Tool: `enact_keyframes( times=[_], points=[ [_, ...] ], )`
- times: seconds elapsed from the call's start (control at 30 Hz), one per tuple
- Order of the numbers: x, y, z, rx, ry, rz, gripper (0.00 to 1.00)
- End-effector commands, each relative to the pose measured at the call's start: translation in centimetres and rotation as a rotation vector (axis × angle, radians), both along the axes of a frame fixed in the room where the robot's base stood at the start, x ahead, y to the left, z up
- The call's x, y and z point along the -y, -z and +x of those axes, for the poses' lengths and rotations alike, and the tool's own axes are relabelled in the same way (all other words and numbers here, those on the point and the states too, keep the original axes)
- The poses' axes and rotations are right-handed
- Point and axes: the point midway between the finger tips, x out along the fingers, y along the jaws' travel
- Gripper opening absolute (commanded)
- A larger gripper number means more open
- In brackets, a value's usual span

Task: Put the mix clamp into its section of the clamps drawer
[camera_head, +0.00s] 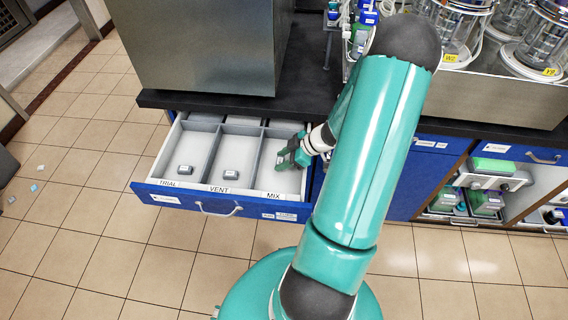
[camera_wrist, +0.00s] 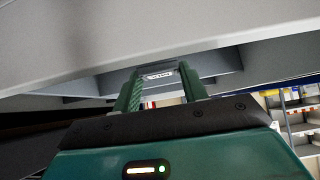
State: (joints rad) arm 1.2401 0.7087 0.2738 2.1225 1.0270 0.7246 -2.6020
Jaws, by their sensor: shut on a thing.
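The clamps drawer (camera_head: 206,203) is pulled open, with three sections labelled TRIAL, VENT and MIX from left to right. A small dark clamp lies in the TRIAL section (camera_head: 186,170) and another in the VENT section (camera_head: 231,174). My gripper (camera_head: 287,159) is at the MIX section (camera_head: 282,181), in its middle to back part. In the wrist view my gripper's green fingers (camera_wrist: 162,84) are shut on a small grey clamp with a white label (camera_wrist: 158,76), taken to be the mix clamp. The label's text is too small to read. Its height above the drawer floor is unclear.
A dark counter (camera_head: 308,88) overhangs the back of the drawer, with a large steel box (camera_head: 205,45) on it. Grey dividers (camera_head: 252,158) separate the sections. An open shelf (camera_head: 483,195) with green-topped items is to the right.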

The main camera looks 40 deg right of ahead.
Motion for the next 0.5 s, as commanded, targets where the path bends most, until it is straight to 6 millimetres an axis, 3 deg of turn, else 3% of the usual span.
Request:
enact_keyframes(
  times=[0.13,0.4,0.43,0.5],
  points=[
    [0.1,2.3,-0.1,-0.001,0.001,0.002,0.22],
    [0.1,2.8,-0.1,0.000,0.001,-0.001,0.22],
    [0.1,2.8,-0.1,0.000,0.001,-0.001,0.47],
    [0.1,2.7,-0.1,0.000,0.001,-0.001,0.60]
  ],
)
